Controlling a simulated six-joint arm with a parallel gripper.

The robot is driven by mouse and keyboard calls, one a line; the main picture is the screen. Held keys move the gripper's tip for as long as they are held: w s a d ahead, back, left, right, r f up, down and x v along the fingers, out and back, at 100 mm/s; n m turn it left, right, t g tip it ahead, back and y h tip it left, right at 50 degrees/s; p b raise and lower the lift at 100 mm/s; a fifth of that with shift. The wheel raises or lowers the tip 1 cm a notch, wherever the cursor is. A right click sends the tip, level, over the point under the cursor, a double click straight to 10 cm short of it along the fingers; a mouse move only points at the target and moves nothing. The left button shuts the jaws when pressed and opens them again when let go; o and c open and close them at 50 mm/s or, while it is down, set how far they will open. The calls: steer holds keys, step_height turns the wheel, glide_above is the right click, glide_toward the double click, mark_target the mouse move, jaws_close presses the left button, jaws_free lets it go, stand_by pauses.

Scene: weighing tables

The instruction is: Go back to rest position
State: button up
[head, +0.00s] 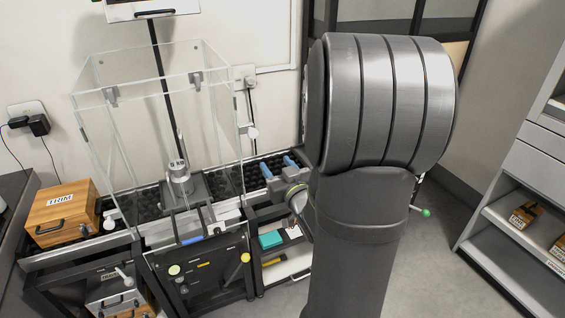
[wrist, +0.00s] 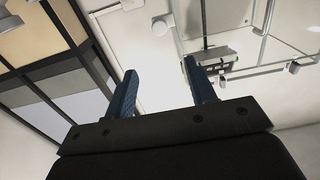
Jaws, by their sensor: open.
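My gripper (head: 279,169) shows in the head view to the right of the clear glass case, partly behind my own large grey arm. Its two blue fingers are apart with nothing between them. In the wrist view my gripper (wrist: 160,92) is also open and empty, with a pale wall and ceiling beyond the fingers. A metal weight marked KG (head: 180,182) stands inside the clear case (head: 150,110), apart from my gripper.
A wooden box (head: 62,212) sits on the left of the black table. Below are tools and a teal box (head: 270,239). Grey shelves (head: 520,210) with small wooden boxes stand at the right. Bare floor (head: 440,270) lies between my arm and these shelves.

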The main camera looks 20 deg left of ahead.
mark_target(254, 137)
steer(key=x, duration=1.7)
steer(key=shift+w+a+f, duration=0.2)
steer(key=v, duration=1.8)
steer(key=x, duration=1.2)
steer(key=f+x, duration=0.1)
steer(key=x, duration=0.5)
step_height(254, 137, down, 19)
steer(key=v, duration=1.5)
